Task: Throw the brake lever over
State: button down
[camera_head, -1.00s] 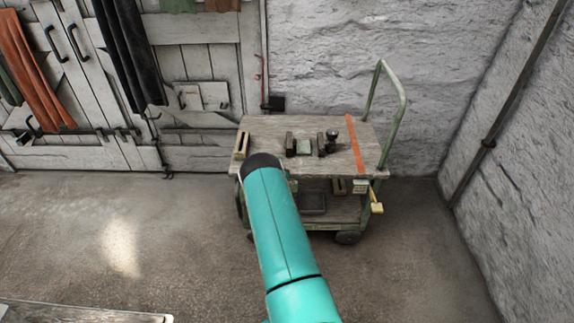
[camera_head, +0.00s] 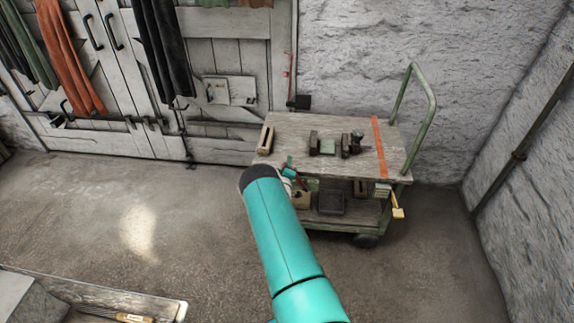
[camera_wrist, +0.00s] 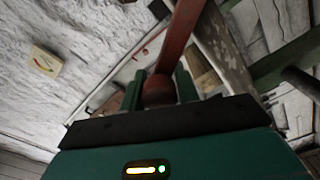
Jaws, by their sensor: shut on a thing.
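The brake lever (camera_wrist: 182,38) is a red-brown bar with a round knob, seen close up in the wrist view. My gripper (camera_wrist: 158,90) has its two green fingers on either side of the knob and is shut on it. In the head view, my gripper (camera_head: 289,173) shows only in part past the teal arm, at the front left of the cart. A small red piece of the lever (camera_head: 301,184) shows beside it. The cart (camera_head: 285,140) has a worn wooden top and a green frame. The lever's lower end is hidden.
On the cart top are a wooden block (camera_head: 266,140), dark clamps with a green block (camera_head: 327,147) and an orange strip (camera_head: 380,147). A yellow-handled brush (camera_head: 397,211) hangs at its right end. A bench corner (camera_head: 120,296) is at lower left. Floor left of the cart is clear.

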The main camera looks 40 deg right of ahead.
jog(key=c, duration=1.1)
grip_release()
jog(key=shift+f, duration=0.15)
jog(key=shift+a, duration=0.1)
jog(key=v, duration=1.3)
jog(key=shift+s+a, duration=0.2)
jog(key=shift+s, duration=0.1)
